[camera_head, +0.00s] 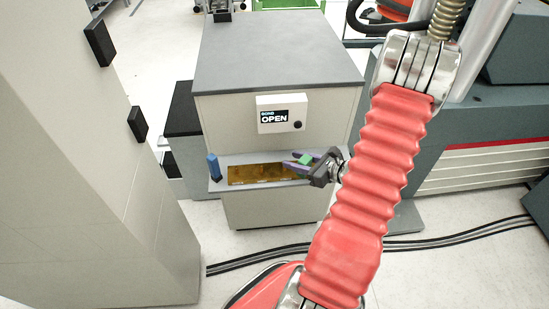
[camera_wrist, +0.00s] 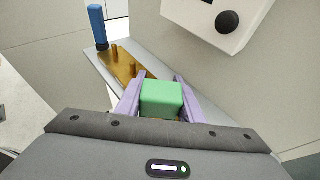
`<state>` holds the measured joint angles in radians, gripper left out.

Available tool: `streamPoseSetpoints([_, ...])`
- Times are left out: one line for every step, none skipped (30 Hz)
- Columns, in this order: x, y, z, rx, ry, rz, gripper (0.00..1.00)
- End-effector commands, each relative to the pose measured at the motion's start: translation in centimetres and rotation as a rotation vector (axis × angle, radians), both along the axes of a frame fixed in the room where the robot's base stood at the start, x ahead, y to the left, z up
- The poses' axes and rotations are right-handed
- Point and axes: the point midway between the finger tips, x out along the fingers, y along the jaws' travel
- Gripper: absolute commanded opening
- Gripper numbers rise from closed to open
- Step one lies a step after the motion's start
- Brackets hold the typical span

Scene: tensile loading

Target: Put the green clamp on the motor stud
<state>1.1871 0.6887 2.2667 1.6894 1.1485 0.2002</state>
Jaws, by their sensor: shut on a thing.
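The green clamp (camera_wrist: 162,98) is a small green block held between the two purple fingers of my gripper (camera_wrist: 157,100), which is shut on it. In the head view the green clamp (camera_head: 305,159) and my gripper (camera_head: 298,161) are above the right part of a gold plate (camera_head: 252,175) on a grey shelf. In the wrist view short gold studs (camera_wrist: 114,52) stand on the plate, beyond and left of the clamp. I cannot tell which is the motor stud. The plate directly under the clamp is largely hidden.
A blue post (camera_head: 214,167) stands at the shelf's left end. A display box (camera_head: 282,113) reading "OPEN", with a black knob, is on the cabinet front (camera_head: 230,120) above the shelf. A tall beige panel (camera_head: 90,180) stands at left. Cables (camera_head: 260,262) run across the floor.

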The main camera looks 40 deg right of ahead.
Motion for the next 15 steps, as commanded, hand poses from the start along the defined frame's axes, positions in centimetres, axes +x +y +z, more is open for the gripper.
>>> streamPoseSetpoints([0.9, 0.3, 0.0, -0.001, 0.0, 0.005, 0.11])
streamPoseSetpoints([1.3, 0.3, 0.0, -0.001, -0.001, 0.004, 0.11])
streamPoseSetpoints([1.9, 0.5, 0.0, -0.001, -0.001, 0.006, 0.11])
streamPoseSetpoints([2.4, 0.6, 0.0, 0.0, 0.0, 0.004, 0.11])
streamPoseSetpoints([2.9, 0.7, 0.0, -0.001, 0.0, 0.004, 0.11])
streamPoseSetpoints([3.5, 0.8, 0.0, -0.001, 0.0, 0.005, 0.11])
streamPoseSetpoints([4.0, 0.8, 0.0, -0.001, 0.0, 0.004, 0.11])
streamPoseSetpoints([4.5, 0.9, 0.0, -0.001, 0.0, 0.004, 0.11])
streamPoseSetpoints([5.1, 1.1, 0.0, -0.001, 0.0, 0.004, 0.11])
streamPoseSetpoints([5.6, 1.2, 0.0, -0.001, 0.0, 0.004, 0.11])
streamPoseSetpoints([6.0, 1.2, 0.0, -0.001, 0.0, 0.004, 0.11])
streamPoseSetpoints([6.6, 1.3, 0.0, -0.001, 0.0, 0.004, 0.11])
streamPoseSetpoints([7.0, 1.4, 0.0, -0.001, -0.001, 0.003, 0.11])
streamPoseSetpoints([7.3, 1.4, 0.0, -0.001, -0.001, 0.003, 0.11])
streamPoseSetpoints([7.6, 1.4, 0.0, -0.001, 0.0, 0.002, 0.11])
